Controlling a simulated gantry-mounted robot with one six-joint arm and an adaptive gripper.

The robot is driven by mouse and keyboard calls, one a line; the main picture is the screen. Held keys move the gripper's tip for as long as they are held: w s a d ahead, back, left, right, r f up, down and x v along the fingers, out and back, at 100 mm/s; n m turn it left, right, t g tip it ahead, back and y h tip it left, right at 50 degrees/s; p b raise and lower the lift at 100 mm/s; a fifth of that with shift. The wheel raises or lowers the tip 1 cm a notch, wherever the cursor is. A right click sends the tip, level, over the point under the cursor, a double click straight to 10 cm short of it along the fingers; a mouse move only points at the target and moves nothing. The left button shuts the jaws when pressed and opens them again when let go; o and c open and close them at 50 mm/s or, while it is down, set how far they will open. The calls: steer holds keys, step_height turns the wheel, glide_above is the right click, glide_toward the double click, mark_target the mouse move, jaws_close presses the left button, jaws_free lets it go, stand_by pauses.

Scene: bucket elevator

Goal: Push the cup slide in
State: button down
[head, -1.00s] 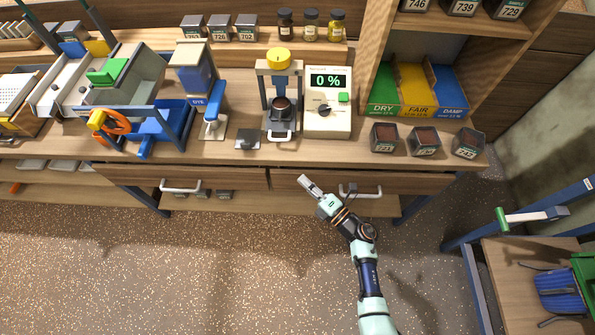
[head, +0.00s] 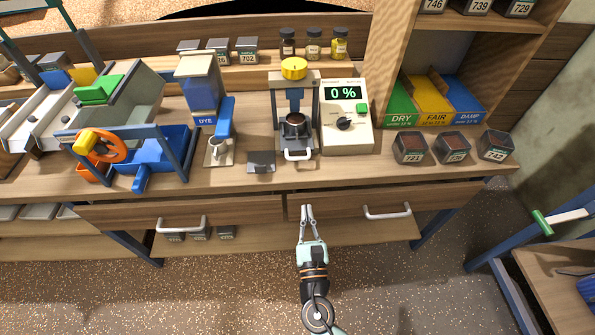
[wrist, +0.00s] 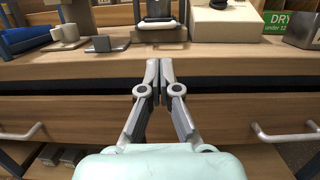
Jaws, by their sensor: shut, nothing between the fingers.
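The cup slide is at the foot of the grey press-like stand with a yellow knob (head: 294,68). A dark cup (head: 296,124) sits in the stand, and the slide's pale handle (head: 299,155) sticks out at the front near the bench edge. In the wrist view the stand's lower part (wrist: 159,22) is at the top centre, its upper part cut off. My gripper (head: 307,208) is shut and empty, in front of the drawer fronts and below the bench edge, pointing toward the stand. Its fingertips (wrist: 159,64) touch each other in the wrist view, apart from the slide handle.
The meter box (head: 347,115) reading 0 % stands right of the stand. A small dark plate (head: 261,161) and a white cup (head: 217,148) lie to its left. Drawer handles (head: 388,211) stick out below the bench edge. Several labelled sample cups (head: 411,148) stand at the right.

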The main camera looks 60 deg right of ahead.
mark_target(301, 177)
steer(key=b+x, duration=0.1)
steer(key=x, duration=1.2)
steer(key=shift+w+d, duration=0.1)
steer(key=shift+w, duration=0.1)
